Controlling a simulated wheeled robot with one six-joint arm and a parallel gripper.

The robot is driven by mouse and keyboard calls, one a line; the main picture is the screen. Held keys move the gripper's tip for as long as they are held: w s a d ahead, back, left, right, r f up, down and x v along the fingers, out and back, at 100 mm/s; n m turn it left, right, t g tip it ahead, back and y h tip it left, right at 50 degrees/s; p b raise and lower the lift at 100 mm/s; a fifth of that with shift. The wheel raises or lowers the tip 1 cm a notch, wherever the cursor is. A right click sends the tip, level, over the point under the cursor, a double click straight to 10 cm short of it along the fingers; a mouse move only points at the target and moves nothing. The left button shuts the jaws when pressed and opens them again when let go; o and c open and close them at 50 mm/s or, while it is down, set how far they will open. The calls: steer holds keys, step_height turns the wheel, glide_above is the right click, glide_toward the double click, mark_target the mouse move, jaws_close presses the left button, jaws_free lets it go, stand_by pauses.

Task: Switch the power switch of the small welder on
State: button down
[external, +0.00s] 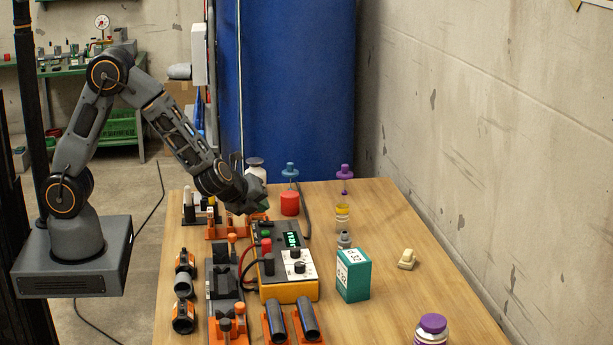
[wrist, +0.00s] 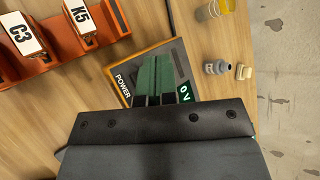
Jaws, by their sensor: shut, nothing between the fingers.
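The small welder (external: 287,290) is an orange-yellow box with a dark top panel, a lit green display and knobs, standing on the wooden table. In the wrist view, part of the welder (wrist: 116,81) shows with the word POWER and a display reading 0 V. My gripper (external: 256,208) is above the welder's far end. In the wrist view, my shut, empty gripper (wrist: 157,62) reaches over the panel beside the POWER label. The power switch is not clearly seen; the fingers cover the area beside its label. I cannot tell whether the fingertips touch the panel.
A teal box (external: 353,276) stands right of the welder. Orange holders with dark pipes (external: 307,318) lie in front. A clamp rig (external: 222,280) is on the left. A red container (external: 290,204) stands behind. The table's right side is mostly free.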

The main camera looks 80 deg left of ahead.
mark_target(259, 221)
steer(key=shift+s+r+p, duration=0.15)
steer(key=shift+r+p, duration=0.4)
steer(key=shift+r, duration=0.4)
steer(key=shift+s+r+p, duration=0.15)
steer(key=shift+r+p, duration=0.35)
steer(key=shift+r, duration=0.45)
steer(key=shift+s+a, duration=0.1)
steer(key=shift+a, duration=0.05)
steer(key=s+a+r+n+g, duration=0.1)
steer(key=s+a+n+g, duration=0.1)
steer(key=s+n+g, duration=0.65)
steer(key=s+d+r+n+t+h, duration=0.2)
steer(key=s+d+r+n+h, duration=0.1)
steer(key=s+r+n, duration=0.2)
steer(key=s+d+r+n+t+h, duration=0.2)
steer(key=s+d+r+n+h, duration=0.1)
steer(key=s, duration=0.5)
steer(key=shift+s+d+r+n, duration=0.25)
steer(key=shift+s+r+n, duration=0.1)
steer(key=shift+r+n, duration=0.6)
